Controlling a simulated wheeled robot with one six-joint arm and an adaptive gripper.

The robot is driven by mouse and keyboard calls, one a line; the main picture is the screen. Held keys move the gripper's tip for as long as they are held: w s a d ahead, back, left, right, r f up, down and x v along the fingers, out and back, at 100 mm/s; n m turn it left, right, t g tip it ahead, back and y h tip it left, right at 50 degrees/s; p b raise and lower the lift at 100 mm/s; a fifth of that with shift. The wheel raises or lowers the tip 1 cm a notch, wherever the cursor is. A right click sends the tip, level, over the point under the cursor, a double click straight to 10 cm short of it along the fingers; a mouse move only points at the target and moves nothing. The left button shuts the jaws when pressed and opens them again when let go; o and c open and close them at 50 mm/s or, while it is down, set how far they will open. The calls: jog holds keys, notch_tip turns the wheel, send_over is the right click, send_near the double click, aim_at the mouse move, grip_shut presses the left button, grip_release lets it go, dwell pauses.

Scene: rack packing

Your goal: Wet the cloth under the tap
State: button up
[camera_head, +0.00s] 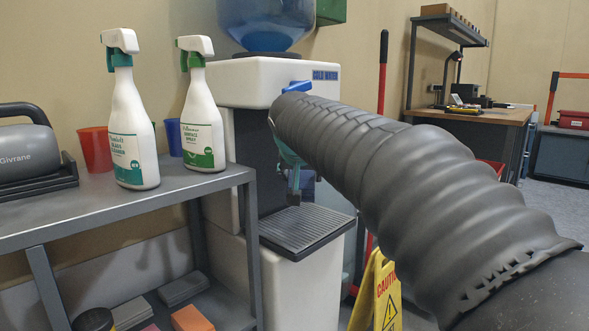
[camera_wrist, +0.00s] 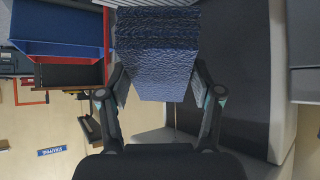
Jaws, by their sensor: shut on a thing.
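A dark blue, textured cloth (camera_wrist: 157,45) sits between the fingers of my gripper (camera_wrist: 158,88) in the wrist view, which is shut on it. In the head view the gripper (camera_head: 291,187) is mostly hidden behind my arm, in front of the dispenser's dark recess. A bit of the cloth (camera_head: 308,186) shows beside it, above the drip tray (camera_head: 305,230) and apart from it. The white water dispenser (camera_head: 262,85) has a blue tap part (camera_head: 297,86) showing over my arm; the spout is hidden. I cannot tell whether the cloth is wet.
A yellow caution sign (camera_head: 378,295) stands right of the dispenser. A workbench (camera_head: 470,117) is farther back.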

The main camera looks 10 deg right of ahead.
dwell(0.5)
jog(key=d+v, duration=0.1)
jog(key=v, duration=0.5)
jog(key=shift+s+p, duration=0.3)
jog(key=shift+p, duration=0.15)
jog(key=shift+d, duration=0.15)
jog(key=x, duration=0.2)
jog(key=a+x, duration=0.1)
jog(key=x, duration=0.1)
jog(key=b+x, duration=0.1)
jog(key=x, duration=0.1)
jog(key=shift+w+a, duration=0.2)
jog(key=shift+w, duration=0.2)
jog(key=shift+w+p, duration=0.35)
jog(key=shift+w, duration=0.15)
